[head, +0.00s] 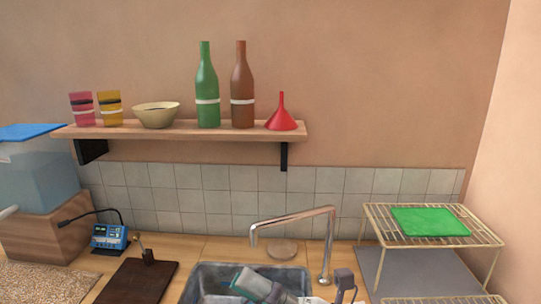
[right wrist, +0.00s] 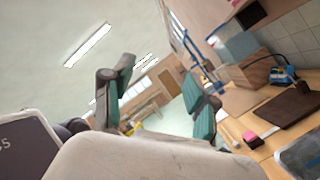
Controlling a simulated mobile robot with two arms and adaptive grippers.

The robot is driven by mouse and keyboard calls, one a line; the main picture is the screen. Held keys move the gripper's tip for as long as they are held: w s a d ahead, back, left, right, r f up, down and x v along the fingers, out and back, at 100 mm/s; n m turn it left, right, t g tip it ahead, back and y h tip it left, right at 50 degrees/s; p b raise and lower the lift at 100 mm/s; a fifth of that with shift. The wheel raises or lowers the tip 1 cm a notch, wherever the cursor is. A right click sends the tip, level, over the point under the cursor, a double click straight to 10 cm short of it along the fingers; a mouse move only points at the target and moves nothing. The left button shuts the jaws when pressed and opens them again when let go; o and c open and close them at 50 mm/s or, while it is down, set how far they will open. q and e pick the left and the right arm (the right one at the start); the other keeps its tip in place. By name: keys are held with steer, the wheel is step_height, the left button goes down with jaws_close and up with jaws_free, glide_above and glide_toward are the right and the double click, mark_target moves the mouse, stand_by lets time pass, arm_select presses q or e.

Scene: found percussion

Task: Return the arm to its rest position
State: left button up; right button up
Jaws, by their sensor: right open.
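My right gripper (head: 256,287) shows at the bottom of the head view, in front of and above the sink. Part of its arm shows to its right. In the right wrist view the two teal-padded fingers of the right gripper (right wrist: 163,88) stand wide apart with nothing between them. That view is tilted and looks out across the room. My left gripper shows in neither view.
A metal sink (head: 205,272) with a tap (head: 328,245) lies close by. A wire rack (head: 450,238) with a green cloth (head: 428,222) stands right. A shelf (head: 180,130) holds bottles, cups, a bowl and a red funnel (head: 281,118). A dark board (head: 135,284) lies left.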

steer(key=w+d+f+m+t+h, duration=0.35)
steer(key=d+m+t+h, duration=0.4)
steer(key=m, duration=0.45)
steer(key=w+d+f+m+t+h, duration=0.3)
steer(key=w+d+m+t+h, duration=0.4)
steer(key=m, duration=0.5)
steer(key=s+d+f+m+g+h, duration=0.3)
steer(key=f+m+h, duration=0.15)
steer(key=f, duration=0.35)
steer(key=s+d+f+m+g+h, duration=0.3)
steer(key=d+f+m+h, duration=0.15)
steer(key=f, duration=0.35)
steer(key=s+d+f+m+g, duration=0.1)
steer(key=s+f+m+g, duration=0.4)
steer(key=s+f+g, duration=0.9)
steer(key=s+f+t, duration=0.1)
steer(key=s+f, duration=0.3)
steer(key=f, duration=1)
steer(key=s+f+t, duration=0.1)
steer(key=s+f, duration=0.2)
steer(key=f, duration=1.2)
steer(key=s+d+f+g, duration=0.1)
steer(key=s+d+f, duration=0.2)
steer(key=s+f, duration=1)
steer(key=s, duration=0.2)
steer(key=shift+s+f+n+y, duration=0.25)
steer(key=shift+s+n+y, duration=0.1)
steer(key=shift+n, duration=0.05)
